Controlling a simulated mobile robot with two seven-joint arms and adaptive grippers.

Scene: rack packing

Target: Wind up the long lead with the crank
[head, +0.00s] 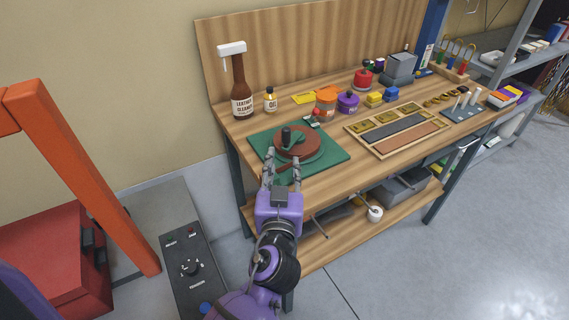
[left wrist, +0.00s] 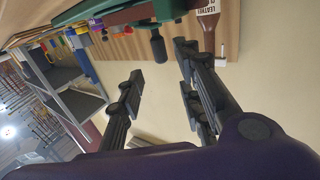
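A round brown reel (head: 308,149) sits on a green mat (head: 335,157) at the near left of the bench. A dark upright crank knob (head: 287,133) stands on top of it. My left gripper (head: 282,158) is at the reel's front edge, its fingers spread apart with nothing clearly held. In the left wrist view, the gripper (left wrist: 160,85) is open, and the dark knob (left wrist: 158,46) shows toward the gap between the fingers, apart from them. A small green and red piece (head: 312,121) lies behind the reel. I cannot make out the long lead clearly. My right gripper is out of view.
A brown leather cleaner bottle (head: 241,98) and an oil bottle (head: 270,100) stand behind the mat. A wooden tray (head: 398,133) with strips lies right of the mat.

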